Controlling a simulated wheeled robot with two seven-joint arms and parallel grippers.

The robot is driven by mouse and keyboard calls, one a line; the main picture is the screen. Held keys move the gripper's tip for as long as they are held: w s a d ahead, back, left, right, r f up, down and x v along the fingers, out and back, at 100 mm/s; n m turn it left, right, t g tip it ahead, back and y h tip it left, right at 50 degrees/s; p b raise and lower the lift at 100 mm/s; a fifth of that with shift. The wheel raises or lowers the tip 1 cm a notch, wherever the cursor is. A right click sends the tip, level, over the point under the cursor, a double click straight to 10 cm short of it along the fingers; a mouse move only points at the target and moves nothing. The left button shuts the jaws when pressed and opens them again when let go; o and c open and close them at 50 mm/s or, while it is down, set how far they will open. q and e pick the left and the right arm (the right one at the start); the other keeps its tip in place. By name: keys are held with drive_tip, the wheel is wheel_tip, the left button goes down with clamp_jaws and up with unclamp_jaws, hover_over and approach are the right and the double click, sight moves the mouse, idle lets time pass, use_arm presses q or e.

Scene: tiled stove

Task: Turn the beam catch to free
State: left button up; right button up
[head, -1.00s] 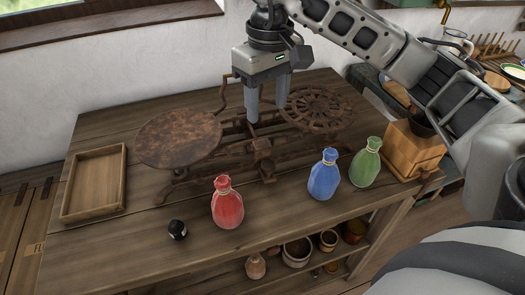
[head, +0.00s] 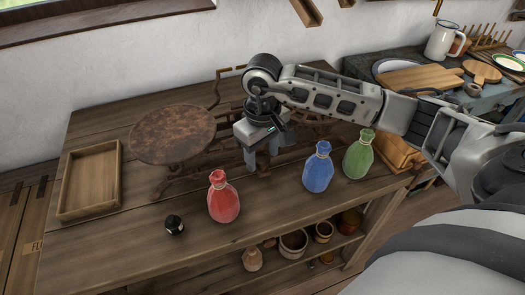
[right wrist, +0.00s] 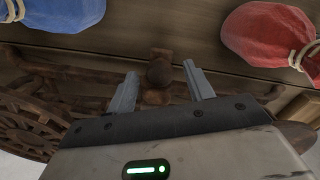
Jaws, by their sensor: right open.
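A rusty balance scale stands on the wooden table, with a flat round pan (head: 172,134) on the left. Its spoked pan is mostly hidden behind my right arm and shows in the right wrist view (right wrist: 28,125). My right gripper (head: 263,160) is open and points down at the middle front of the scale. In the right wrist view a dark rounded knob (right wrist: 160,73), which looks like the beam catch, lies between the open fingertips in the picture. I cannot tell whether they touch it. The catch's setting cannot be read. My left gripper is out of view.
A red sack (head: 223,197), a blue sack (head: 318,170) and a green sack (head: 359,156) stand along the front of the scale. A small black weight (head: 174,225) and an empty wooden tray (head: 64,185) are at the left.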

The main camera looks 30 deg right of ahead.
drive_tip(key=shift+f, duration=0.1)
drive_tip(key=c, duration=1)
drive_tip(key=shift+o, duration=0.2)
